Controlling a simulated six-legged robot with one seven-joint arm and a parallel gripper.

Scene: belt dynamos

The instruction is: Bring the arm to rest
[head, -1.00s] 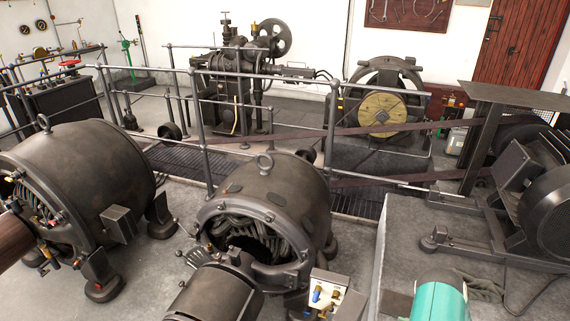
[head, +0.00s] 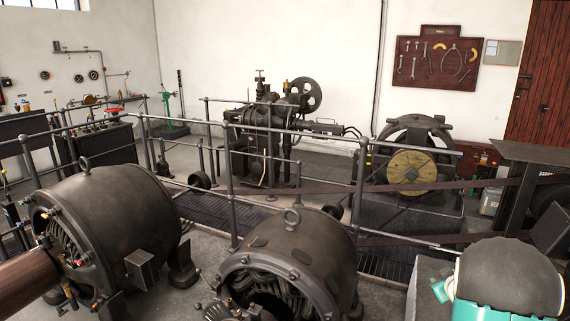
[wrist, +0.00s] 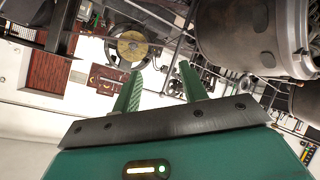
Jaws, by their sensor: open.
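My gripper (wrist: 160,68) shows in the wrist view with its two green fingers spread apart. Nothing is between them, and they touch nothing that I can see. The wrist view is turned far over, with machines along its top and right and the white wall below them. In the head view, a teal and dark part of my arm (head: 508,282) is raised at the lower right. The fingers cannot be made out in the head view.
Two big dark dynamos, one at the left (head: 105,225) and one in the middle (head: 295,255), stand close in front. A grey pipe railing (head: 300,134) runs behind them. Beyond it stand an engine (head: 268,140) and a yellow-faced wheel (head: 411,167). A tool board (head: 437,63) hangs on the wall.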

